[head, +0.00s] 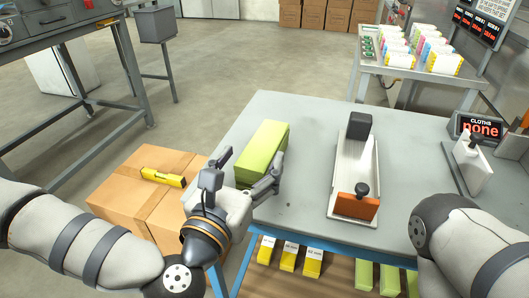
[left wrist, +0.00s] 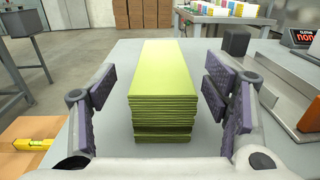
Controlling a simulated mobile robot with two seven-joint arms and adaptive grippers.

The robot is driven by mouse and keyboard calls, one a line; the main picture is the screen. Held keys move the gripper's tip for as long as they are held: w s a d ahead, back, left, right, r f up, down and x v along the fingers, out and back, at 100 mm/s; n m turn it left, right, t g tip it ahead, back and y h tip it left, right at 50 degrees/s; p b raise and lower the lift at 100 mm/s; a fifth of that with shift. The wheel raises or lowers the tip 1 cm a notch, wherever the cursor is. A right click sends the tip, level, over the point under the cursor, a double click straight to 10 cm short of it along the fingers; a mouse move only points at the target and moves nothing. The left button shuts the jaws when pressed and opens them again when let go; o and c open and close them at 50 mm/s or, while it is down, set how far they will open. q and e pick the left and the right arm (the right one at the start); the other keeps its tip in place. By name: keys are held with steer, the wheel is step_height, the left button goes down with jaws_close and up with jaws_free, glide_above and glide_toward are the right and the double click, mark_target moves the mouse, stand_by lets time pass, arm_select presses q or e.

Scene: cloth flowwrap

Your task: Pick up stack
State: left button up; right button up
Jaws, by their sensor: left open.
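A stack of green cloths (head: 262,150) lies on the grey table near its left edge. In the left wrist view the stack (left wrist: 165,95) sits in the middle, its layered near end facing me. My left gripper (head: 250,172) is open at the near end of the stack. In the left wrist view its two fingers (left wrist: 164,95) stand on either side of the stack, with a gap on each side. Nothing is held. My right arm shows at the lower right of the head view, but its gripper is not in view.
A metal tray (head: 343,160) with a dark block and an orange end piece stands right of the stack. A display reading "none" (head: 480,129) is at the right. A cardboard box (head: 122,205) with a yellow level (head: 162,177) stands left of the table.

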mark_target(261, 148)
arm_select(q)
steer(key=x, duration=0.2)
steer(key=f+x, duration=0.1)
steer(key=x, duration=0.1)
steer(key=shift+w+d, duration=0.3)
steer(key=shift+w, duration=0.05)
steer(key=c, duration=1.2)
steer(key=shift+r, duration=0.1)
